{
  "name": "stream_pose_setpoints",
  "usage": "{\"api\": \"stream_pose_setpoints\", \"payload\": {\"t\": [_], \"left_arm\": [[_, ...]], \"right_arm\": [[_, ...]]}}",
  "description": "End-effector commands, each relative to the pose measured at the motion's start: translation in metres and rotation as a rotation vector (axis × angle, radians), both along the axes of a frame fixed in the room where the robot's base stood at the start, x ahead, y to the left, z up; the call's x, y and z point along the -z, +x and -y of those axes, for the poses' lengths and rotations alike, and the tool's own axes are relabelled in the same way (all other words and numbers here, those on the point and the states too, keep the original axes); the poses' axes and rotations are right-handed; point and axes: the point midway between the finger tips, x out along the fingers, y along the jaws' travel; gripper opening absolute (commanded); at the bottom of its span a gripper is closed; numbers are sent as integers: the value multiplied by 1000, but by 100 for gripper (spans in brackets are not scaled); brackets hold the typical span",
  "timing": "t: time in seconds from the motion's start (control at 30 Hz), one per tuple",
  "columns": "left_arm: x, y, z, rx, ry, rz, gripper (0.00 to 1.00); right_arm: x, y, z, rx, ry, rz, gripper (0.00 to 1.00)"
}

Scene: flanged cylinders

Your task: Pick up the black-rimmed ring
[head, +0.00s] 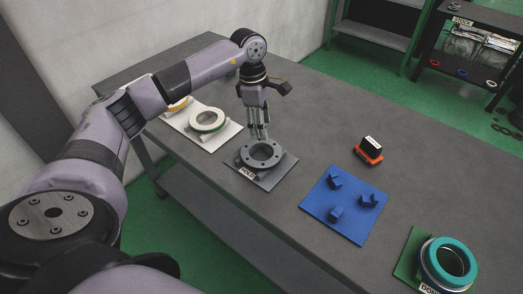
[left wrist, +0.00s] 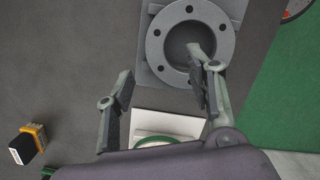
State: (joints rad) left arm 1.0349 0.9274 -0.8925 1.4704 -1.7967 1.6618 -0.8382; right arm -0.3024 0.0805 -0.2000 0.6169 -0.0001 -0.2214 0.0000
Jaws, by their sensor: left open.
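A dark grey flanged ring (head: 262,154) with bolt holes lies on a grey mat (head: 281,171) marked HOLD; it is the darkest-rimmed ring on the table. It also shows in the left wrist view (left wrist: 158,48), at the top. My left gripper (head: 260,138) points down just above its far side. In the left wrist view the gripper (left wrist: 160,65) is open and empty, with the right finger overlapping the ring's opening and the left finger outside the rim. I cannot tell whether a finger touches the ring. My right gripper is not in view.
A blue mat with several blue blocks (head: 335,215), a black-and-orange item (head: 369,150) and a teal-rimmed ring (head: 448,262) are to the right. The far right tabletop is clear.

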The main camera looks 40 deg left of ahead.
Motion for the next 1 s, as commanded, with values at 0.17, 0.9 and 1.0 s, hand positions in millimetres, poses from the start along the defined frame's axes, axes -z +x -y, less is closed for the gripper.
{"api": "stream_pose_setpoints", "payload": {"t": [0.17,0.9,1.0], "left_arm": [[11,0,1,-1,0,-3,49],[56,4,6,0,0,0,39],[56,4,6,0,0,0,32]], "right_arm": [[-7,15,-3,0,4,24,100],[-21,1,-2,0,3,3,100],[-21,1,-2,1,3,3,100]]}}
